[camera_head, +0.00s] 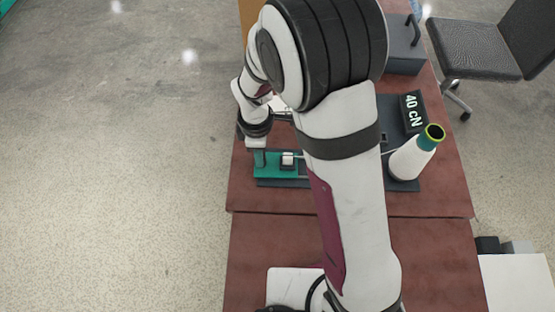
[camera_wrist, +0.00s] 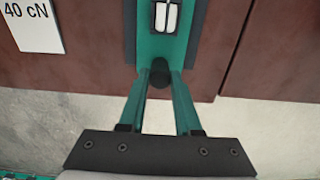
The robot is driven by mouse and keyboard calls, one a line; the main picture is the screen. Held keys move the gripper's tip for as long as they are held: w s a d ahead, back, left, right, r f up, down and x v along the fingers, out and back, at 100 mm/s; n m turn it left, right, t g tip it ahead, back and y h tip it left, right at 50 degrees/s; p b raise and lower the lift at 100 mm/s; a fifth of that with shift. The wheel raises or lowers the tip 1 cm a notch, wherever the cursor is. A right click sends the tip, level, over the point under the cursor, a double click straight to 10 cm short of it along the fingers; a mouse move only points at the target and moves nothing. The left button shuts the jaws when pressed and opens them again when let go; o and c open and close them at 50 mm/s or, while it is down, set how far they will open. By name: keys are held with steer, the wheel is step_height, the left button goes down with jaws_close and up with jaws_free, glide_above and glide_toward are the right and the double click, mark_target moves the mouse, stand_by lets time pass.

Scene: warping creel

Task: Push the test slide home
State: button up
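The test slide unit is a teal plate (camera_head: 272,170) on a dark base, with a small white block (camera_head: 288,160) on it. In the wrist view the teal plate (camera_wrist: 186,40) runs up from between my fingertips, and the white block (camera_wrist: 165,16) sits in a dark frame at the top. My gripper (camera_head: 260,158) is down at the plate's left end. In the wrist view my gripper (camera_wrist: 160,76) has its teal fingers on either side of a black round knob (camera_wrist: 160,88), which fills the gap between them. The knob is hidden in the head view.
A dark box (camera_head: 404,50) stands at the back. The reddish table (camera_head: 270,225) ends just left of the unit. My arm hides the middle.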

mark_target(290, 155)
steer(key=shift+c, duration=1)
steer(key=shift+d, duration=3.55)
steer(key=o, duration=0.9)
steer(key=shift+r, duration=3.5)
steer(key=shift+r, duration=0.15)
